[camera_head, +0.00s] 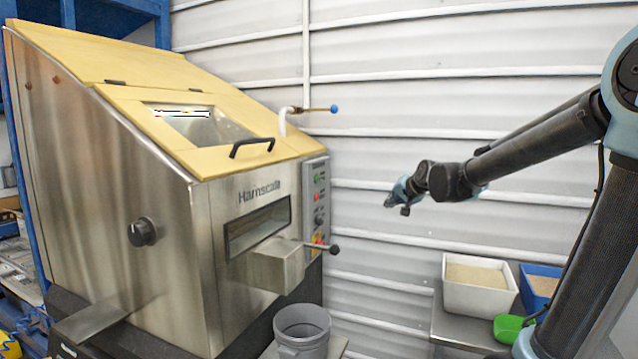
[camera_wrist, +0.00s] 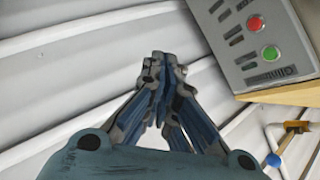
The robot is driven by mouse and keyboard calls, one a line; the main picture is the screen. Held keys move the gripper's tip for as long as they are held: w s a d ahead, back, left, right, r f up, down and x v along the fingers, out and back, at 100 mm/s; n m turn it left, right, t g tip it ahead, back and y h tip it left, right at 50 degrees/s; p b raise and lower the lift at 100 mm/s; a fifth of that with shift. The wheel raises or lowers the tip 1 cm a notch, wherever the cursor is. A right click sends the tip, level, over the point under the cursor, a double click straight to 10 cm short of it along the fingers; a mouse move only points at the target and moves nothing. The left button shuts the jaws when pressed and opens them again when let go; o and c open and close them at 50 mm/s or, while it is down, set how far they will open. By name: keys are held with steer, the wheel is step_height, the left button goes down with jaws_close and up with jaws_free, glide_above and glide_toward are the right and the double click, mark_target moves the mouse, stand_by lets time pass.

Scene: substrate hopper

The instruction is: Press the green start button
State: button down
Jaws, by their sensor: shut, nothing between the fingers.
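The green button (camera_head: 318,179) sits near the top of the grey control panel (camera_head: 325,165) on the right edge of the steel machine's front. A red button (camera_head: 318,197) is just below it. In the wrist view the green button (camera_wrist: 270,53) and the red button (camera_wrist: 255,24) show at the upper right, on the panel (camera_wrist: 222,48). My gripper (camera_head: 389,202) is to the right of the panel in the head view, clear of it and in front of the white wall. In the wrist view my gripper (camera_wrist: 163,65) has its fingertips together, empty, and left of the green button.
The yellow lid (camera_head: 110,60) has a black handle (camera_head: 252,147). A grey bucket (camera_head: 302,325) stands below; a white bin (camera_head: 478,290) is lower right.

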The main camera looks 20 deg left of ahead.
mark_target(317, 179)
steer(key=w+a+r+m+t+y, duration=0.1)
steer(key=w+a+r, duration=0.1)
steer(key=a, duration=0.5)
steer(key=w+a+r+y, duration=0.2)
steer(key=w+a+r, duration=0.1)
steer(key=a, duration=0.5)
steer(key=shift+w+a+m+t, duration=0.3)
steer(key=shift+w+m+t, duration=0.1)
steer(key=shift+w, duration=0.35)
steer(key=a, duration=0.8)
steer(key=shift+w+a, duration=0.35)
steer(key=shift+w, duration=0.05)
steer(key=shift+a+r, duration=0.1)
steer(key=shift+a, duration=0.05)
steer(key=shift+s+a, duration=0.1)
steer(key=shift+a, duration=0.25)
